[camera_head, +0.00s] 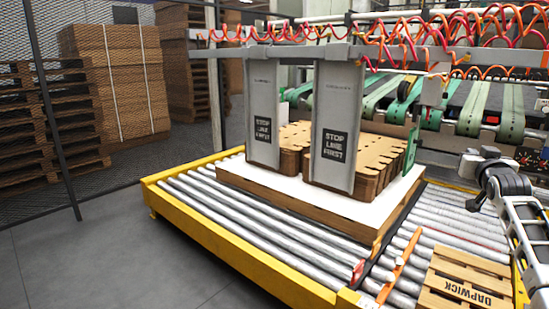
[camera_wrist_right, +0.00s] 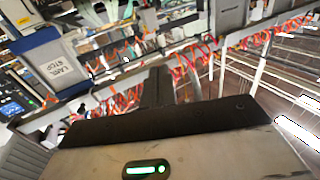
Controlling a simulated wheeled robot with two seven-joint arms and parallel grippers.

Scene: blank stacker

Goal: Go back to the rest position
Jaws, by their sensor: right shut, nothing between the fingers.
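My right gripper (camera_head: 474,165) is at the right edge of the head view, raised above the rollers and clear of the stacks. It is small and partly turned away there. In the right wrist view its dark fingers (camera_wrist_right: 158,88) are together with nothing between them. A green light glows on the gripper body. My left gripper is in neither view. Stacks of cut cardboard blanks (camera_head: 376,160) stand on a white sheet (camera_head: 270,183) over a pallet, behind two grey upright plates marked "STOP LINE FIRST" (camera_head: 336,130).
A roller conveyor (camera_head: 225,205) with a yellow frame fills the middle. A wooden pallet marked "DAPWICK" (camera_head: 465,281) lies at the lower right. Orange coiled hoses (camera_head: 430,30) hang along a rail above. A mesh fence (camera_head: 45,110) and stacked cardboard stand left. Floor at lower left is clear.

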